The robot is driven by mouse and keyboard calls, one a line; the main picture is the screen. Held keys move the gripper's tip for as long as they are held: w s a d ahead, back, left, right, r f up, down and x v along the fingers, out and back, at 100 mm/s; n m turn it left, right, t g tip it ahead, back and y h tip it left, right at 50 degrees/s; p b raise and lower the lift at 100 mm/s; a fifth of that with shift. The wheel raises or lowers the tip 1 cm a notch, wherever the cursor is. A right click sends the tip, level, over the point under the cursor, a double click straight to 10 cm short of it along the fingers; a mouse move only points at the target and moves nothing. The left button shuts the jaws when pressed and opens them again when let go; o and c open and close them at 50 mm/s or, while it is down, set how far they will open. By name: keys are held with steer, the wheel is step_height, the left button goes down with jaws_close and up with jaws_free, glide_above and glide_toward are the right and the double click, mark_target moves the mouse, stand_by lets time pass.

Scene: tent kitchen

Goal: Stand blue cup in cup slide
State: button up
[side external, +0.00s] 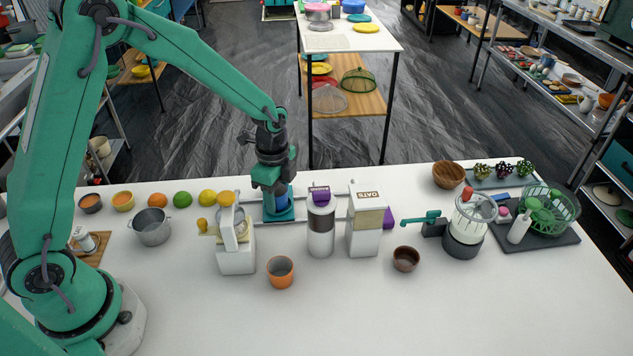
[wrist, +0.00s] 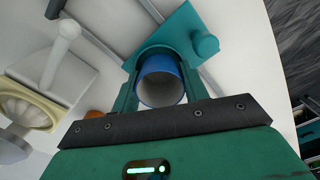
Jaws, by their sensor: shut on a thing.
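The blue cup (side external: 283,200) is upright between the fingers of my gripper (side external: 278,194), which points down and is shut on it. In the wrist view I look into the cup's pale inside, with its blue wall (wrist: 160,66) between the two fingers (wrist: 160,84). The teal cup slide (side external: 269,215) is a plate with a knob, on pale rails behind the white machines. In the wrist view the slide (wrist: 184,32) shows around the cup's far side, with a raised curved edge there. The cup's bottom is hidden, so I cannot tell whether it touches the slide.
A white juicer (side external: 236,258) stands close in front, left of the slide. A grey-and-white dispenser (side external: 320,240) and an oats dispenser (side external: 364,238) stand to the right. An orange cup (side external: 280,272) is in front. Fruit and a pot (side external: 151,232) lie left. The front table is mostly clear.

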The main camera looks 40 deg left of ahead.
steer(key=o, duration=0.5)
steer(key=shift+c, duration=0.2)
steer(key=shift+r, duration=0.1)
step_height(320, 180, up, 11)
stand_by(1.3)
stand_by(0.5)
steer(key=s+a+r+n+t, duration=0.2)
steer(key=s+r+n, duration=0.3)
steer(key=s, duration=0.5)
steer(key=s+a+r+n+t, duration=0.2)
steer(key=s+r+n, duration=0.4)
steer(key=s+n, duration=0.4)
steer(key=shift+s+a+t, duration=0.2)
steer(key=shift+a+t, duration=0.1)
steer(key=shift+t, duration=0.5)
